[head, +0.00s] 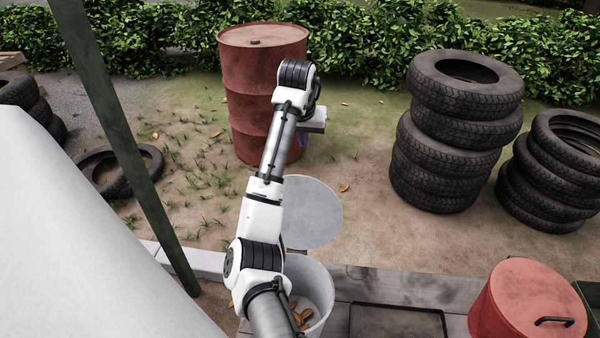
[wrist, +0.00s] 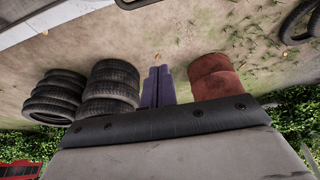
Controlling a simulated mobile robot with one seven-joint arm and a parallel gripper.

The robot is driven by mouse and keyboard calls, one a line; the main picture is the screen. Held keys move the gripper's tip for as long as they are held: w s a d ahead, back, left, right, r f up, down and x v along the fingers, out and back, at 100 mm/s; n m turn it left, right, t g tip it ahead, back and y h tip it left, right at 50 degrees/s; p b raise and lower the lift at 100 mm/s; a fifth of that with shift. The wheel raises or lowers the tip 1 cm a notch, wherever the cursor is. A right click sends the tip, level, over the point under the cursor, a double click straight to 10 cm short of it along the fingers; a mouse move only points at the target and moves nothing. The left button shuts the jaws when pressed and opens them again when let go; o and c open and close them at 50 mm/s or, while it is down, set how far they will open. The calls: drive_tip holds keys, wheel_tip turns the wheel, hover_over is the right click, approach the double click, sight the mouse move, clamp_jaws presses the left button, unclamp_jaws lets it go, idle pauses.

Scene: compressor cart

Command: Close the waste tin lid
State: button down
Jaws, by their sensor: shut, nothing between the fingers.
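The waste tin (head: 320,282) is a pale grey round bin at the bottom centre of the head view, with brown leaves inside. Its round grey lid (head: 314,208) stands open, raised behind the rim. My arm covers the left part of the tin and lid. My gripper (head: 302,141) is beyond and above the lid, in front of a rusty red drum, apart from the lid. In the wrist view its two purple fingers (wrist: 158,72) are together with nothing between them. I cannot make out the tin or lid for certain in the wrist view.
The rusty drum (head: 262,90) stands behind my gripper. Tyre stacks (head: 455,130) stand to the right. A red lidded container (head: 528,302) and a dark tray (head: 397,322) are at the lower right. A green post (head: 125,140) rises at the left. Bare ground lies around the lid.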

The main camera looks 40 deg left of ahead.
wheel_tip(320, 180, down, 10)
drive_tip(key=s+p, duration=0.2)
drive_tip(key=p, duration=0.1)
drive_tip(key=shift+d+g+p, duration=0.25)
drive_tip(key=shift+g+p, duration=0.05)
drive_tip(key=shift+g, duration=0.1)
drive_tip(key=shift+s+f, duration=0.1)
idle(0.4)
